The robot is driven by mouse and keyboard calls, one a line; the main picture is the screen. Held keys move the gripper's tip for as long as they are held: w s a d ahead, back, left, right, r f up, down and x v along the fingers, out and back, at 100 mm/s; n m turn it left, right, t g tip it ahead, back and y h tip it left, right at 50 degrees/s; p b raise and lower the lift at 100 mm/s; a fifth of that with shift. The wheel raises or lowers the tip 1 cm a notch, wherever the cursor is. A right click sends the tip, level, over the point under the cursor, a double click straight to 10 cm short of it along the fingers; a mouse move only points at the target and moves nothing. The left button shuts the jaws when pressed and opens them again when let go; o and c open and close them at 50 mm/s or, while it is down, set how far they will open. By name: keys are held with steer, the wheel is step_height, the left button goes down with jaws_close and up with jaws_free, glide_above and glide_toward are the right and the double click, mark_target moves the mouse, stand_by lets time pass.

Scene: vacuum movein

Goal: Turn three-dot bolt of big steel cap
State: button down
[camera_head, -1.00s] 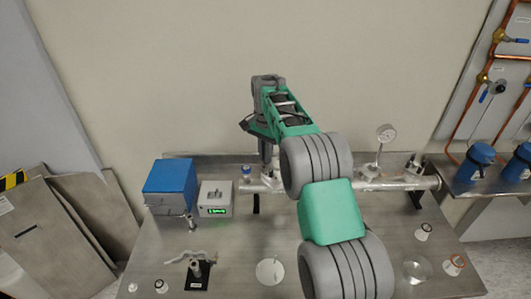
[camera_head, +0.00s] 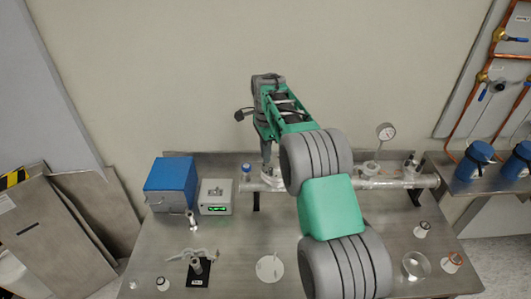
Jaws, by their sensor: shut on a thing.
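My gripper (camera_head: 267,160) points straight down at the pipe on the bench. It is shut on a small bolt of the big steel cap (camera_head: 270,180), which sits on the left part of the pipe. The bolt is hidden by the fingers, and its dots are too small to tell. The right part of the cap is partly covered by my arm.
A steel pipe (camera_head: 385,182) runs along the back of the bench, with a gauge (camera_head: 385,132) standing up at right. A blue box (camera_head: 170,178) and a grey device with a green display (camera_head: 215,195) stand at left. Small parts lie along the front.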

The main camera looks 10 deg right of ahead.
stand_by(0.3)
steer(key=c, duration=1.4)
jaws_free()
steer(key=shift+c, duration=0.2)
step_height(320, 180, up, 8)
steer(key=shift+f+b, duration=0.1)
steer(key=shift+b, duration=0.6)
